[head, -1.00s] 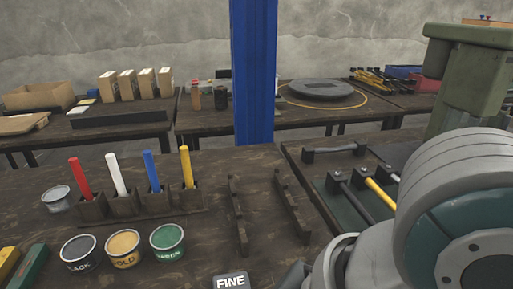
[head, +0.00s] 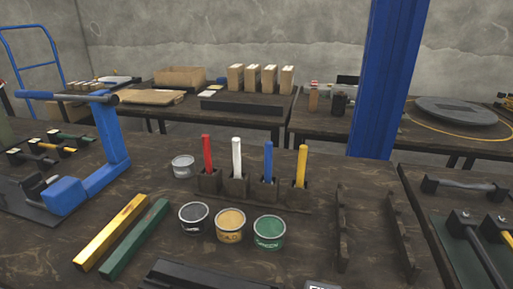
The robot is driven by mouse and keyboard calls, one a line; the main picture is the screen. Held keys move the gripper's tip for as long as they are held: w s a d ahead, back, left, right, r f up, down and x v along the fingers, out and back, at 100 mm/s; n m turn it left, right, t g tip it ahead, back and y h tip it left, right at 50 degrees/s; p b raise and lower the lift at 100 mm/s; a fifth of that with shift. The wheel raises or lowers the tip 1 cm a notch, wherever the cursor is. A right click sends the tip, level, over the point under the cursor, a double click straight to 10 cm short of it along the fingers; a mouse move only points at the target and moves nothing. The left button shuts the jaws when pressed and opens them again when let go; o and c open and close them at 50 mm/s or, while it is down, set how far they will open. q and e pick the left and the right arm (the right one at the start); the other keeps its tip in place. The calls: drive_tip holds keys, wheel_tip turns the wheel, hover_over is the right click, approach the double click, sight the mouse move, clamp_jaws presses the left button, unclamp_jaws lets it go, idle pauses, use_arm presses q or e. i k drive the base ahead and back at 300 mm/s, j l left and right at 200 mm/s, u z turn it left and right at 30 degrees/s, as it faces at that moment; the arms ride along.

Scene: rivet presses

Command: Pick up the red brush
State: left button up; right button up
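The red brush (head: 207,152) stands upright in the leftmost slot of a dark wooden holder (head: 236,186) on the table. Only its red handle shows; its lower end is hidden in the holder. A white brush (head: 237,156), a blue brush (head: 268,161) and a yellow brush (head: 301,166) stand in the slots to its right. Neither of my grippers is in view.
Black (head: 194,219), gold (head: 230,225) and green (head: 269,232) paint cans stand before the holder, a grey can (head: 183,167) behind its left end. Yellow (head: 112,233) and green (head: 136,238) bars lie front left. A blue press (head: 100,165) stands at left, an empty rack (head: 341,230) at right.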

sight(205, 139)
drive_tip(key=k+j+z, duration=0.25)
drive_tip(key=k+j, duration=0.2)
drive_tip(key=j, duration=0.15)
drive_tip(key=k+j+z, duration=0.3)
drive_tip(key=k+j, duration=0.2)
